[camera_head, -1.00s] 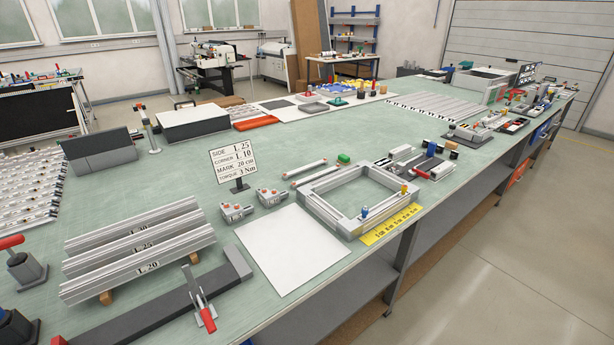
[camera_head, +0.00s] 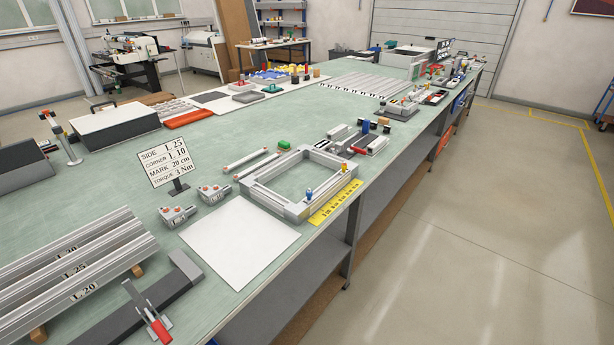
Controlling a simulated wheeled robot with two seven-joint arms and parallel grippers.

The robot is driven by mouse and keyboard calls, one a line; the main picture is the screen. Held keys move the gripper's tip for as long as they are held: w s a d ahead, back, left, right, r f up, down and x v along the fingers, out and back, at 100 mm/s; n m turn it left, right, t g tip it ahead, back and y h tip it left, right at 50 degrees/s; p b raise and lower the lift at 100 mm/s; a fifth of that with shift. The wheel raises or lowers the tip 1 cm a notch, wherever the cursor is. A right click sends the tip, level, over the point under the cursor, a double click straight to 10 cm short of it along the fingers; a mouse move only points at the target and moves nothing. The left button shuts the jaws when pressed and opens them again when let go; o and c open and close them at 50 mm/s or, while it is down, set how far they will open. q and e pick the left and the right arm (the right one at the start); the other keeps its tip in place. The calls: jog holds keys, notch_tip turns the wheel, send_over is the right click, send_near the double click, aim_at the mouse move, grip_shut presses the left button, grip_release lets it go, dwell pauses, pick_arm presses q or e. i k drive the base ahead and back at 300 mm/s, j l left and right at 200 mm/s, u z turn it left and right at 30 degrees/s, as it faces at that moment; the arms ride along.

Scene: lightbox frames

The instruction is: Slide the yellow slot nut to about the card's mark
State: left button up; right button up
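The yellow slot nut (camera_head: 344,167) stands on the right-hand rail of a grey square frame (camera_head: 268,201), near the frame's far right corner. A blue piece (camera_head: 309,194) stands on the same rail near its front end. A yellow ruler (camera_head: 335,203) lies along the outside of that rail; its markings are too small to read. The card (camera_head: 168,163) stands upright to the left and reads SIDE L 25, CORNER L 10, MARK 20 cm and a torque line. Neither of my grippers is in view.
A white sheet (camera_head: 239,240) lies in front of the frame. Two small grey devices (camera_head: 178,215) sit by the card. Labelled profiles (camera_head: 80,270) and a red-handled clamp (camera_head: 158,328) are at the front left. The bench's right edge runs close beside the ruler; floor lies beyond.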

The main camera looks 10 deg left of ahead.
aim_at(343, 166)
jog(key=i+l+u, duration=0.1)
jog(key=i+l, duration=0.15)
jog(key=l, duration=0.2)
jog(key=i+l+u, duration=0.1)
jog(key=i+l, duration=0.15)
jog(key=l, duration=0.15)
jog(key=i+l+u, duration=0.1)
jog(key=i+l, duration=0.15)
jog(key=l, duration=0.25)
jog(key=i+l+u, duration=0.1)
jog(key=l, duration=0.35)
jog(key=i+l, duration=0.3)
jog(key=l, duration=0.2)
jog(key=i+l+u, duration=0.15)
jog(key=l, duration=0.35)
jog(key=i+l+u, duration=0.1)
jog(key=l, duration=0.45)
jog(key=i+l+u, duration=0.1)
jog(key=i+l, duration=0.15)
jog(key=l, duration=0.3)
